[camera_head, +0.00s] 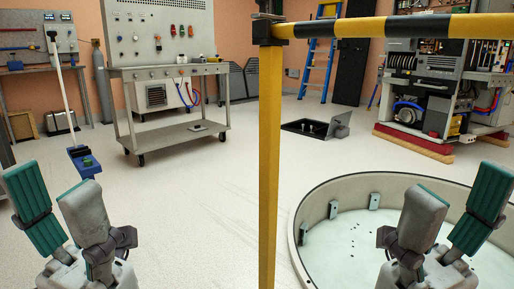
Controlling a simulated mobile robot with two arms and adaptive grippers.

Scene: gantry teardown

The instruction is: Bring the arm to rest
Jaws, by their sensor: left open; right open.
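My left gripper (62,204) is at the lower left, with its grey and teal fingers spread apart and nothing between them. My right gripper (450,212) is at the lower right, in front of the round basin, also spread and empty. Both point upward in the picture. The rest of both arms is mostly below the frame's edge.
A yellow post (269,170) with a black-and-yellow striped beam (400,27) stands in the middle. A round rimmed basin (318,192) lies at right. A wheeled grey cart (180,134) stands behind at left. An open floor hatch (305,128) lies beyond. The left-centre floor is clear.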

